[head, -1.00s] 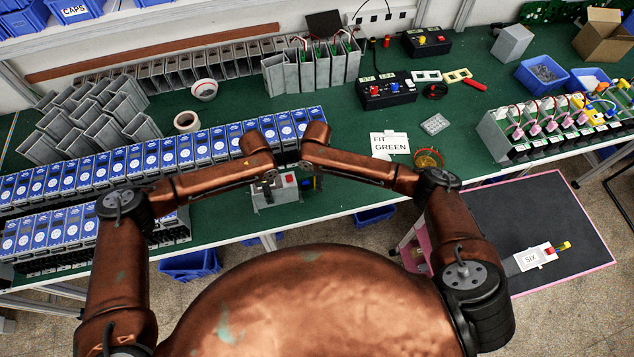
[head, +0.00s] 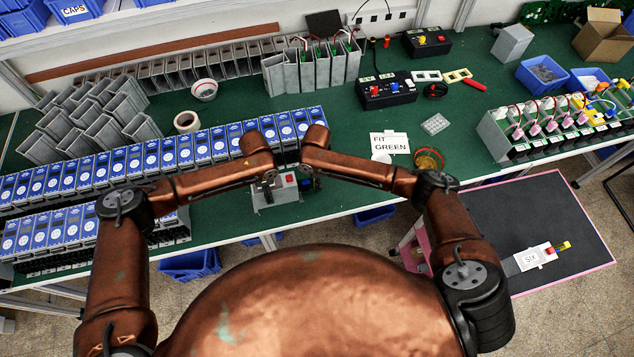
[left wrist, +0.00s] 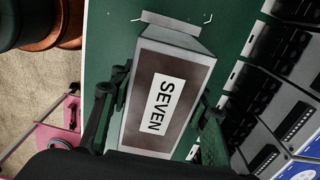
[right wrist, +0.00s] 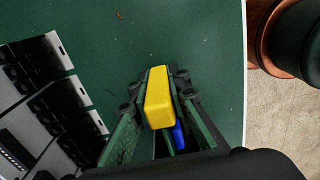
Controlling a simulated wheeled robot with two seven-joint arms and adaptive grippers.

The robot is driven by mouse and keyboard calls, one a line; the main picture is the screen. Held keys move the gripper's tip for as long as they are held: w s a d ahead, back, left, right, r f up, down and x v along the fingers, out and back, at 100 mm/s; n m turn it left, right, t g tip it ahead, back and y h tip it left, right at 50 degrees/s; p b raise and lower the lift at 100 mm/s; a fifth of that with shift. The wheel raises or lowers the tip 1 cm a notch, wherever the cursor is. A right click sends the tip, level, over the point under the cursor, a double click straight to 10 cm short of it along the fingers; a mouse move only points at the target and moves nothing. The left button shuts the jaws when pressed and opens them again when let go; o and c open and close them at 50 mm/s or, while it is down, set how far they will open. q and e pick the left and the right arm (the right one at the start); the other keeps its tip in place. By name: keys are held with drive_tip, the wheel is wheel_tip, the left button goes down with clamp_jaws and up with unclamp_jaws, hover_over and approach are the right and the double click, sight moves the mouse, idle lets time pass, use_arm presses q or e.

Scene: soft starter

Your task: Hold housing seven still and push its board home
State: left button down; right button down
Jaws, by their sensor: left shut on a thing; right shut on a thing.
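Housing seven (head: 274,197) is a grey box near the table's front edge, with a red spot on its face. In the left wrist view the SEVEN label faces the camera on the housing (left wrist: 187,62). My left gripper (head: 266,186) is shut on it, a finger along each side. My right gripper (head: 311,184) is shut beside the housing's right end. How deep the board sits is hidden.
Rows of blue-faced units (head: 165,153) stand to the left, close to my left arm. A FIT GREEN card (head: 390,143) and a brass-coloured dish (head: 428,160) lie to the right.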

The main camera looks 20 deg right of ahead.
sight(308, 189)
idle(0.4)
drive_tip(key=shift+a, duration=1.7)
drive_tip(key=c, duration=1.8)
unclamp_jaws()
drive_tip(key=shift+c, duration=0.2)
drive_tip(key=shift+d, duration=0.1)
wheel_tip(308, 189, up, 12)
drive_tip(key=shift+r, duration=0.1)
drive_tip(key=shift+c, duration=0.3)
